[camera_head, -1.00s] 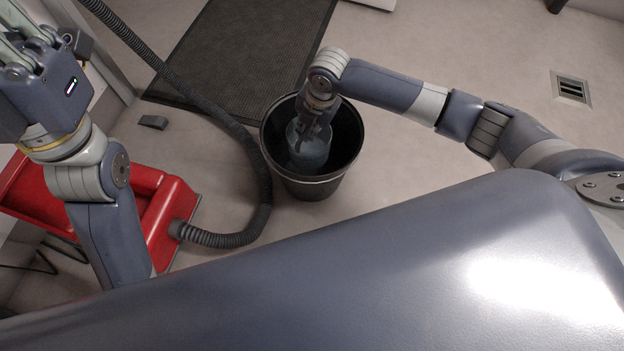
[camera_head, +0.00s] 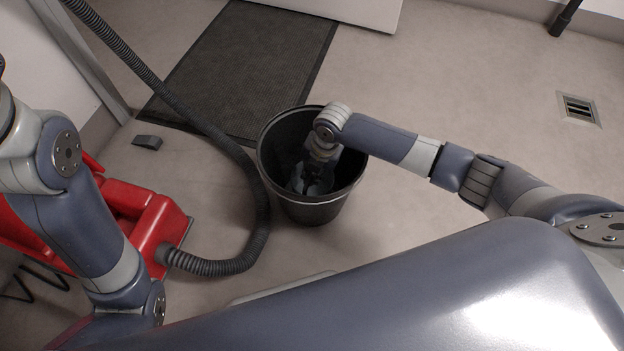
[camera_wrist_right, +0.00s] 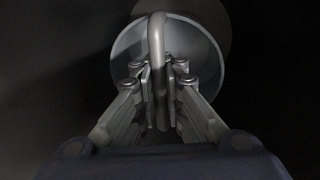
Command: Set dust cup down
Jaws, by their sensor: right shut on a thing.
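The dust cup (camera_head: 320,184) is a clear grey cup, dim inside the black bin (camera_head: 283,205). In the right wrist view the dust cup (camera_wrist_right: 206,52) shows its round open rim and a curved handle (camera_wrist_right: 156,35). My right gripper (camera_head: 318,168) reaches down into the bin from above. In the right wrist view its fingers (camera_wrist_right: 160,112) are shut on the handle, one on each side. I cannot tell whether the cup touches the bin's floor. My left arm shows at the left, but its gripper is out of view.
A red machine (camera_head: 150,212) stands at the left, with a black ribbed hose (camera_head: 262,205) curving close to the bin's left side. A dark mat (camera_head: 250,65) lies behind the bin. A floor drain (camera_head: 579,109) is at the right. The floor right of the bin is clear.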

